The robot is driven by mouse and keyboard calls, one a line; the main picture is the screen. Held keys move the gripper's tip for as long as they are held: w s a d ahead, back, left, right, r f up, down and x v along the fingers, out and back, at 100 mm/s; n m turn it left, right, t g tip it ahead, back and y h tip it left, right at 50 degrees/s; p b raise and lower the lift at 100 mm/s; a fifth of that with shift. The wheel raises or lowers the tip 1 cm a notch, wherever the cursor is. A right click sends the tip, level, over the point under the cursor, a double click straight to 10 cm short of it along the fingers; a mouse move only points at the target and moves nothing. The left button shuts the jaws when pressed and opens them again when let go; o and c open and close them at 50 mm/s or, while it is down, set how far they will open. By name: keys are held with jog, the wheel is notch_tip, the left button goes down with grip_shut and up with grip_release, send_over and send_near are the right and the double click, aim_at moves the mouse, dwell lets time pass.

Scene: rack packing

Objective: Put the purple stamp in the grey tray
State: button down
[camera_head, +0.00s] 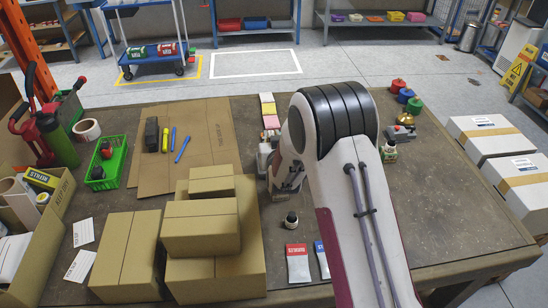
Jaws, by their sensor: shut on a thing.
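My gripper (287,190) is partly in view at the left side of my arm, over the middle of the workbench. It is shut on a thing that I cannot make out. I cannot see a purple stamp; my arm hides much of the bench centre. A small grey item with a red part (401,133) sits to the right of my arm. I cannot tell whether it is the grey tray, and no other grey tray shows clearly on the bench.
Stacked cardboard boxes (203,228) stand left of my gripper. A small dark-capped bottle (291,219) and a red-and-white packet (298,263) lie below it. A green basket (107,165) is at left. Red, blue and green round items (406,95) stand at right. Bare bench lies at right.

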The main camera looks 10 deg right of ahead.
jog(key=shift+f, duration=2.15)
jog(key=shift+f, duration=0.1)
jog(key=shift+f, duration=1.8)
jog(key=shift+f, duration=0.15)
jog(key=c, duration=1.9)
grip_release()
jog(key=shift+s+r, duration=0.25)
jog(key=shift+s, duration=0.1)
jog(key=shift+v, duration=5.6)
